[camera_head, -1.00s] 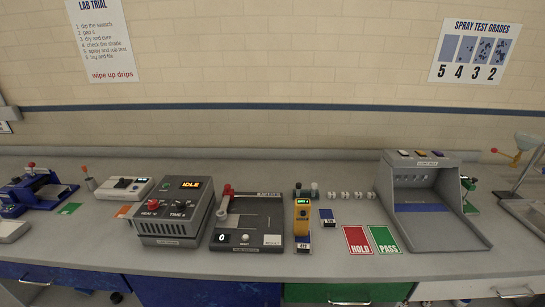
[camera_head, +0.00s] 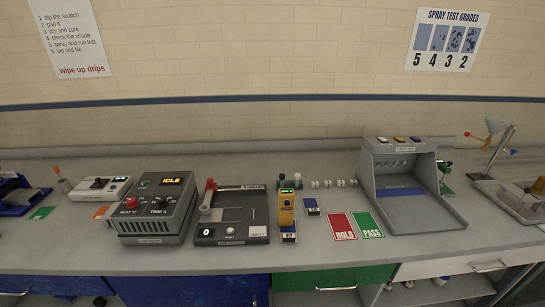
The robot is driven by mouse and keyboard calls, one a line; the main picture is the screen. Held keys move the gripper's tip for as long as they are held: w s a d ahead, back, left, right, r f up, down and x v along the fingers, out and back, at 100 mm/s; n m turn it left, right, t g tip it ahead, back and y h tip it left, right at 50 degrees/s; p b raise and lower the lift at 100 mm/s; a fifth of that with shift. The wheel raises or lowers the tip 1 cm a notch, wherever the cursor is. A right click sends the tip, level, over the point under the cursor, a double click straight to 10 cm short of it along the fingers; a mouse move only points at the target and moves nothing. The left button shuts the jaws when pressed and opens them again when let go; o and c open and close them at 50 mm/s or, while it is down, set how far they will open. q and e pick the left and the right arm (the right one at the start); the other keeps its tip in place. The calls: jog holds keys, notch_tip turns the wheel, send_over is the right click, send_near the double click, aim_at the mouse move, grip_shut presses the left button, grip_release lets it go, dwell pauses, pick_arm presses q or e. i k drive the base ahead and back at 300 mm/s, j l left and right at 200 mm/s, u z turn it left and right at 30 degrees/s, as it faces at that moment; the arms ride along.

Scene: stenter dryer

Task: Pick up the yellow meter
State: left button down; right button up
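The yellow meter (camera_head: 286,209) stands on the grey bench, right of the dark rub tester with the red knob. It has a small green lit display at its top, and a blue-and-white piece (camera_head: 289,236) shows at its lower end. Neither of my grippers shows in the head view.
Left of the meter are the dark tester (camera_head: 231,217) and the grey heater box (camera_head: 158,208) reading IDLE. Right of it are a small dark blue block (camera_head: 312,206), the red HOLD card (camera_head: 341,227), the green PASS card (camera_head: 367,225) and a grey viewing booth (camera_head: 424,211). Bench front is clear.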

aim_at(285, 213)
jog(key=l+u, duration=0.15)
jog(key=l, duration=0.5)
jog(key=l+u, duration=0.2)
jog(key=l, duration=0.5)
jog(key=k+l+u, duration=0.15)
jog(key=l, duration=0.5)
jog(key=l+u, duration=0.15)
jog(key=l, duration=0.5)
